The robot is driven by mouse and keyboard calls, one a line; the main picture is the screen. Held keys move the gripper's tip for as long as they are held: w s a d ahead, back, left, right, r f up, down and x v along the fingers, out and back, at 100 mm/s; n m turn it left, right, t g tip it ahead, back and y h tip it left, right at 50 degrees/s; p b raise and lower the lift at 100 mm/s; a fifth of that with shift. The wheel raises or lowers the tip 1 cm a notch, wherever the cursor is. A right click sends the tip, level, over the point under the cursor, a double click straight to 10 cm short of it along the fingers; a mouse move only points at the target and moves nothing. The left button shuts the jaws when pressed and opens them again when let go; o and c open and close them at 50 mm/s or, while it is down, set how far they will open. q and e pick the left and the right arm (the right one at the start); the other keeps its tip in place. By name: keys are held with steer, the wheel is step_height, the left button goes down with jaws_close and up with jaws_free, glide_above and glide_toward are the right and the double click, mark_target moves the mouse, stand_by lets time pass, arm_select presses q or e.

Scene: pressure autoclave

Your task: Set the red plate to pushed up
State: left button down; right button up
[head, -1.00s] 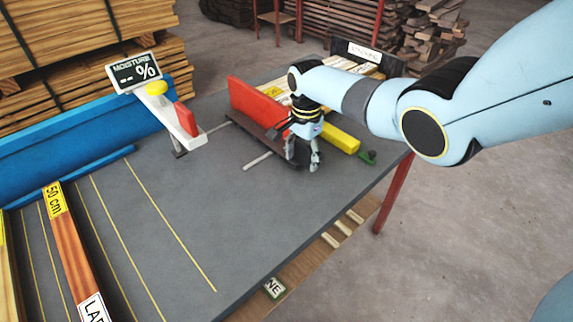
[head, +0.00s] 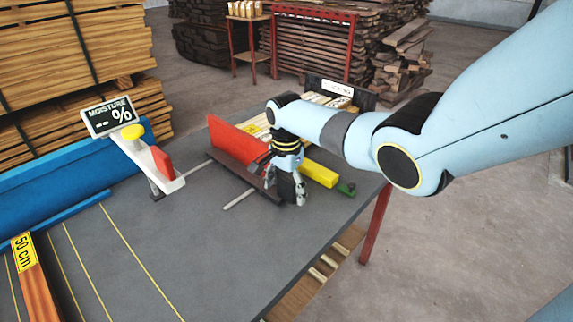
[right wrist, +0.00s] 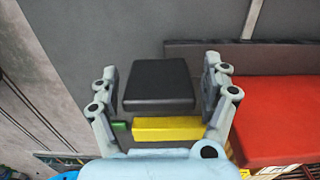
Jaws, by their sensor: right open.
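The red plate (head: 236,143) stands upright along a dark brown bar on the grey table, just left of my right gripper. It also shows at the right of the right wrist view (right wrist: 285,115). My right gripper (head: 286,190) points down, open, close over the table. In the right wrist view its two fingers (right wrist: 160,90) stand on either side of a black block (right wrist: 158,84), apart from it or nearly so. In the head view the gripper partly hides the block. A yellow bar (head: 319,173) lies behind the gripper. My left gripper is not in view.
A moisture meter (head: 110,117) with a yellow knob and small red pad stands left. A blue fence (head: 50,185) runs along the left. A green piece (head: 346,189) sits at the yellow bar's end. The table's front middle (head: 200,260) is clear.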

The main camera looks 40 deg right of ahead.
step_height(320, 180, up, 11)
steer(key=shift+r, duration=0.1)
steer(key=shift+s, duration=0.1)
stand_by(0.6)
